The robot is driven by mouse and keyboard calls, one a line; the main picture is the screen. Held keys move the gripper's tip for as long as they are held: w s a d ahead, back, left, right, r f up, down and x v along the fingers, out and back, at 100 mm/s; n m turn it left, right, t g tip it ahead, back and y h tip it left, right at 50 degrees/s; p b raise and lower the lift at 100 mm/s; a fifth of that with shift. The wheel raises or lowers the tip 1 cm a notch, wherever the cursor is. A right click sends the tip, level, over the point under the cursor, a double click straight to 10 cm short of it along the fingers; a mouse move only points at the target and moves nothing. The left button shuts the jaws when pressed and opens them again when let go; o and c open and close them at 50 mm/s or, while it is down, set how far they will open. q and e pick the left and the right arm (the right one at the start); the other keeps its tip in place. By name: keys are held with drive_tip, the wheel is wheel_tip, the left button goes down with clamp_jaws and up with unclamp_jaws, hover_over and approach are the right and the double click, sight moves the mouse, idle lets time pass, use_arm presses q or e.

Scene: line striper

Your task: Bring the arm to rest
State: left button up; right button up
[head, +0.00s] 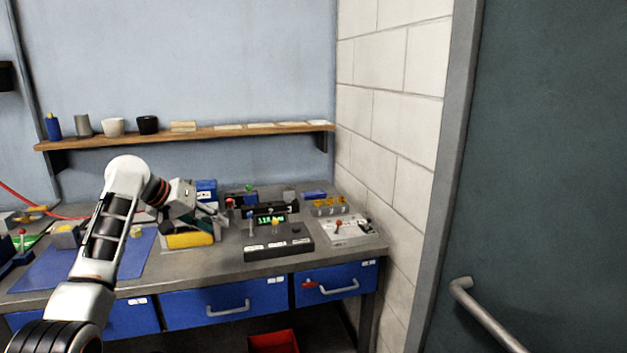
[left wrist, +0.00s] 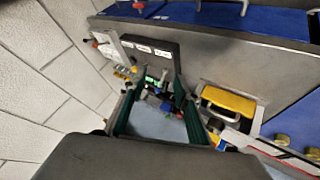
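My left gripper (head: 218,218) is above the workbench (head: 130,281), with the arm reaching in from the lower left. It is beside a grey unit with a yellow part (head: 190,240) and left of a dark control box (head: 278,243). In the left wrist view the two dark green fingers of the gripper (left wrist: 157,97) stand apart with nothing held between them. The dark control box (left wrist: 150,48) and the yellow part (left wrist: 228,101) show beyond and beside the fingers. I cannot tell whether the gripper touches anything. My right gripper is in neither view.
A light grey panel with a red-knobbed lever (head: 352,230) stands at the bench's right end. A blue mat (head: 60,272) lies at left. A wooden shelf (head: 200,134) with cups is behind. Blue drawers (head: 226,302) are below, and a red bin (head: 274,342) is underneath.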

use_arm(q)
drive_tip(key=s+f+y, duration=0.1)
drive_tip(key=s+f, duration=0.4)
drive_tip(key=f, duration=0.6)
drive_tip(key=s+f+t+y, duration=0.1)
drive_tip(key=s+f, duration=0.4)
drive_tip(key=f, duration=0.6)
drive_tip(key=s+f+y, duration=0.1)
drive_tip(key=s+f, duration=0.4)
drive_tip(key=f, duration=0.6)
drive_tip(key=s+d+f+m+t, duration=0.2)
drive_tip(key=s+f, duration=0.6)
drive_tip(key=s, duration=0.5)
drive_tip(key=s+d+m, duration=0.1)
drive_tip(key=s+d, duration=0.1)
drive_tip(key=s, duration=0.7)
drive_tip(key=s+d+r+m+t, duration=0.1)
drive_tip(key=s+d, duration=0.1)
drive_tip(key=s, duration=0.6)
drive_tip(key=shift+s+d+r+m, duration=0.25)
drive_tip(key=shift+s+d+m, duration=0.05)
drive_tip(key=shift+s+d, duration=0.05)
